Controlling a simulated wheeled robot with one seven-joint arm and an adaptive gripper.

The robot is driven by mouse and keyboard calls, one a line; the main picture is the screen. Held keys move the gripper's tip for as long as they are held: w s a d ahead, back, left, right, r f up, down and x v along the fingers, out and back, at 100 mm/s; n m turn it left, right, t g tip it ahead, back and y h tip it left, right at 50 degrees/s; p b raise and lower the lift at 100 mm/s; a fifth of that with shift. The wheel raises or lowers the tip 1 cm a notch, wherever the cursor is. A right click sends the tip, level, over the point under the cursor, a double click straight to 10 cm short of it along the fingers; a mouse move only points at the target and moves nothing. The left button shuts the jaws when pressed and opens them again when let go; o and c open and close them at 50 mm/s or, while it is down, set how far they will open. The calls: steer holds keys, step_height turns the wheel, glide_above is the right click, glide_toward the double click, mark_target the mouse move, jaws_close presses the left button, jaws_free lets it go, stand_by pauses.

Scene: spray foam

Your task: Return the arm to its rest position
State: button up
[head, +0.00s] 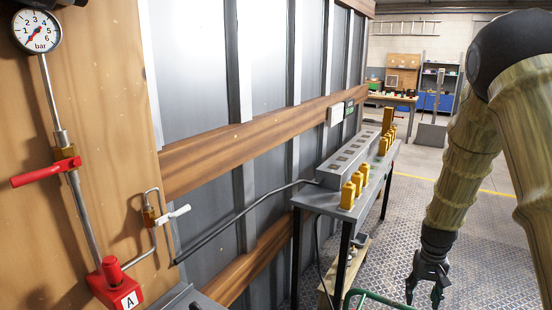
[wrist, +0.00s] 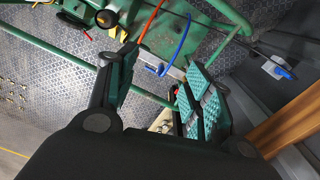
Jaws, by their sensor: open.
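My gripper (head: 428,286) hangs at the end of my arm at the right of the head view, pointing down, to the right of the grey table. In the wrist view my gripper (wrist: 155,100) is open and empty, its two fingers apart with teal ribbed pads. Between and beyond the fingers lie a green metal frame and orange and blue hoses, farther down. Nothing touches the fingers that I can see.
At left, a wooden panel (head: 95,120) carries a gauge (head: 37,32), a red-handled valve (head: 46,172) and a red block marked A (head: 113,285). A green frame (wrist: 75,62) lies below my gripper.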

steer(key=s+a+f+n, duration=0.1)
steer(key=s+a+f, duration=0.3)
steer(key=s+f, duration=0.55)
steer(key=s+a+f+n, duration=0.1)
steer(key=s+a+f, duration=0.4)
steer(key=s+f, duration=0.45)
steer(key=s+a+f+n, duration=0.1)
steer(key=s+a+f, duration=0.4)
steer(key=s, duration=0.5)
steer(key=s+a+f, duration=0.4)
steer(key=s+a, duration=0.1)
steer(key=s, duration=0.4)
step_height(320, 180, down, 34)
steer(key=b, duration=3.4)
step_height(320, 180, up, 33)
steer(key=p, duration=3.2)
